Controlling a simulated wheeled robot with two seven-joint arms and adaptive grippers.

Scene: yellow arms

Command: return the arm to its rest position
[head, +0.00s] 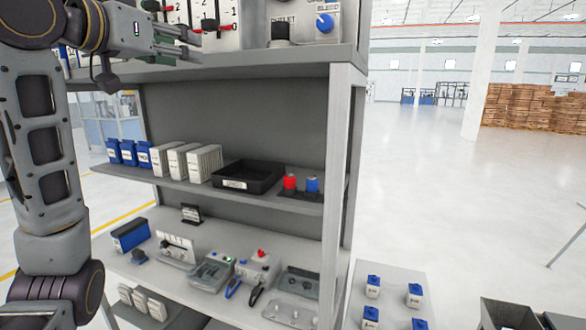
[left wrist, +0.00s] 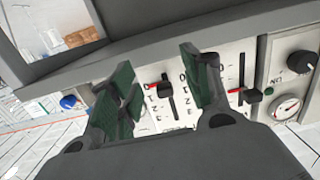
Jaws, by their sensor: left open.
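My left arm (head: 45,150) rises along the left side of the head view and bends in at the top. Its left gripper (head: 188,38) is in front of the upper shelf, at a panel with levers and number scales (head: 222,36). In the left wrist view, the open gripper (left wrist: 158,88) has its green-padded fingers apart. A dark lever with a red mark (left wrist: 166,90) shows between them, beyond the fingertips. I see nothing held; whether a finger touches the panel I cannot tell. My right gripper is in neither view.
The grey shelf rack (head: 345,130) fills the middle. A panel with a blue knob (head: 325,22) stands on its top shelf. Below are a black tray (head: 245,178), blue boxes and several devices. A side table (head: 395,285) stands at right; open floor lies beyond.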

